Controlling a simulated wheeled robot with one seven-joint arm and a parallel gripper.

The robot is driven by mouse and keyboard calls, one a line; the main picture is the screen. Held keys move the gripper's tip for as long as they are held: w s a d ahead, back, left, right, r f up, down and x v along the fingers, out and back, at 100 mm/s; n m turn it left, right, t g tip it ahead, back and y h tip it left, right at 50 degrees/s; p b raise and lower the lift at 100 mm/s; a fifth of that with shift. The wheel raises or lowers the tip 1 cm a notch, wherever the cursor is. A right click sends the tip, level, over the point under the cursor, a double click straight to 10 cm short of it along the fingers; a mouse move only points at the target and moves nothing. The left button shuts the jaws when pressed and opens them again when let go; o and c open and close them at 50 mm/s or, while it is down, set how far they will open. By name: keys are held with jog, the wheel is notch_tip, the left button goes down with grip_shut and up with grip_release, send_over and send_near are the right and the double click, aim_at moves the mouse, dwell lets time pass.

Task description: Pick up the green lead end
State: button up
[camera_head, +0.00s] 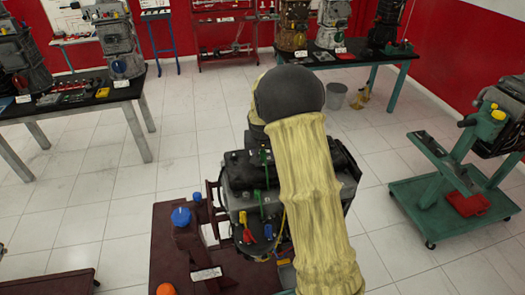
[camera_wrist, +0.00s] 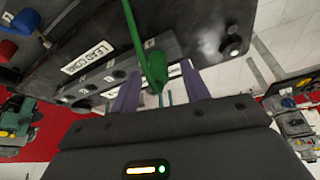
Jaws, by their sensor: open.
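The green lead end (camera_wrist: 156,68) hangs from a green lead in the wrist view, beside a dark panel with a white "LEAD" label (camera_wrist: 87,55). My gripper (camera_wrist: 161,84) is open, its two purple fingers pointing toward the panel. The green end shows between the fingers in the picture; I cannot tell its depth relative to them, and I see no finger closed on it. In the head view a green lead (camera_head: 265,172) shows on the black engine trainer (camera_head: 238,172). My yellow-sleeved arm covers part of the trainer there and hides my gripper.
Yellow, red (camera_head: 248,236) and blue (camera_head: 268,231) connectors hang on the trainer's front. A dark red stand (camera_head: 165,240) with a blue knob (camera_head: 181,216) is at its left. A green cart (camera_head: 425,205) stands right.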

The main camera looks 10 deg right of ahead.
jog(key=shift+w+f, duration=0.2)
jog(key=shift+f, duration=0.3)
grip_shut()
